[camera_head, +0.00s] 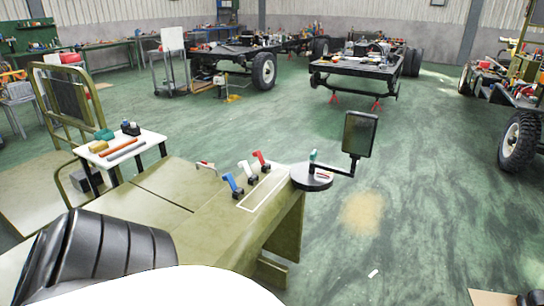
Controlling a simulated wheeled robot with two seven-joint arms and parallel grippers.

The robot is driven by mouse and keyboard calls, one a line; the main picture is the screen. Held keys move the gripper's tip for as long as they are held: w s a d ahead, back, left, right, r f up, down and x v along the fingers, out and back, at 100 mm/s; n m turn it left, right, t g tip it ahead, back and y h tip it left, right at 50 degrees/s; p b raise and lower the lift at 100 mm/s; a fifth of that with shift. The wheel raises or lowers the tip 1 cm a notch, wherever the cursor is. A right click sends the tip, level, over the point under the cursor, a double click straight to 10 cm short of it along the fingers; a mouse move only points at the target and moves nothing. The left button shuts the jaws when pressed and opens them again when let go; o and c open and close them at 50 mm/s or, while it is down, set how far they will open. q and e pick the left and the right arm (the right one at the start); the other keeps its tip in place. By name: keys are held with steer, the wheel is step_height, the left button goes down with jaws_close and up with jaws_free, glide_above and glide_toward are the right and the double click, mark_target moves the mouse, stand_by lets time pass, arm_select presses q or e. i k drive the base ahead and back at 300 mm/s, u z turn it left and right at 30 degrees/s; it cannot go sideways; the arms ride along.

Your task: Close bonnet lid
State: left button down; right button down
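An olive-green vehicle body (185,190) fills the lower left and centre, with flat panels and a seam running across them. I cannot tell for sure which panel is the bonnet lid; no raised lid shows. Small levers or clamps with blue (231,182), white (246,170) and red (260,158) handles stand along its right part, beside a thin pale outlined rectangle. Neither of my grippers is in view. A black ribbed shape and a white curved surface cover the near part of the body at the bottom left.
A round black tray (311,178) with small items sits at the body's right edge, below a dark mirror (360,134) on an arm. A small white table (122,149) with tools stands on the left. Vehicle chassis (358,67) stand behind. The green floor at right is mostly clear.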

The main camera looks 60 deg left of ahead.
mark_target(189, 186)
steer(key=u, duration=0.2)
steer(key=i, duration=1.25)
steer(key=u, duration=0.75)
steer(key=i, duration=2.4)
steer(key=u, duration=1.35)
steer(key=i, duration=1.9)
steer(key=u, duration=1.3)
